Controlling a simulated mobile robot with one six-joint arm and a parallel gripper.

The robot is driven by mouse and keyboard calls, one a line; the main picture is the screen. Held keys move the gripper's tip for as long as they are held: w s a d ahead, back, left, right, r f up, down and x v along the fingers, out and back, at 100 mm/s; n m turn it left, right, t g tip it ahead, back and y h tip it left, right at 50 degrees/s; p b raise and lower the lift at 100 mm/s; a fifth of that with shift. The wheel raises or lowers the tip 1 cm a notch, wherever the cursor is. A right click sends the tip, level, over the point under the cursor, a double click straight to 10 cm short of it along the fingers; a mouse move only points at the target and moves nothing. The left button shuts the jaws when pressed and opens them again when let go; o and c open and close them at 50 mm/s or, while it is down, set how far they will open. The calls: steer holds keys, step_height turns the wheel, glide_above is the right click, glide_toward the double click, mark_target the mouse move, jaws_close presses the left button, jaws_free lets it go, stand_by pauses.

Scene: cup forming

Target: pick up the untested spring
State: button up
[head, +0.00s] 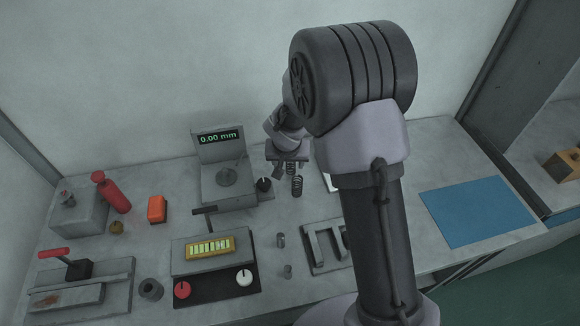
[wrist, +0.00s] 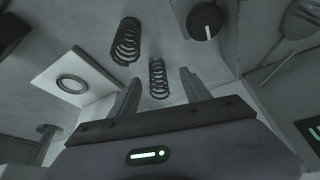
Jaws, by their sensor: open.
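Two dark coil springs show in the wrist view. One spring (wrist: 158,78) stands between my fingertips as seen there, and the other spring (wrist: 127,42) stands beyond it to the left. I cannot tell which is the untested one. In the head view a spring (head: 297,186) shows just below and right of my gripper (head: 288,170), close to the bench; the other is not clearly visible there. My gripper (wrist: 160,80) is open, with one finger on each side of the nearer spring. I see no finger closed on it.
A tester with a 0.00 mm display (head: 219,138) and black knob (head: 264,185) stands left of my gripper. A white plate with a ring (wrist: 72,84) lies nearby. A yellow counter box (head: 209,247) and slotted grey tray (head: 318,262) are nearer. A blue mat (head: 478,211) lies bare at right.

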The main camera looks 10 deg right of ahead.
mark_target(291, 164)
steer(key=x, duration=0.3)
steer(key=b+x, duration=0.1)
steer(key=x, duration=0.1)
steer(key=shift+w+d+r, duration=0.1)
steer(key=shift+w+d, duration=0.3)
steer(key=shift+w, duration=0.05)
steer(key=shift+r, duration=0.1)
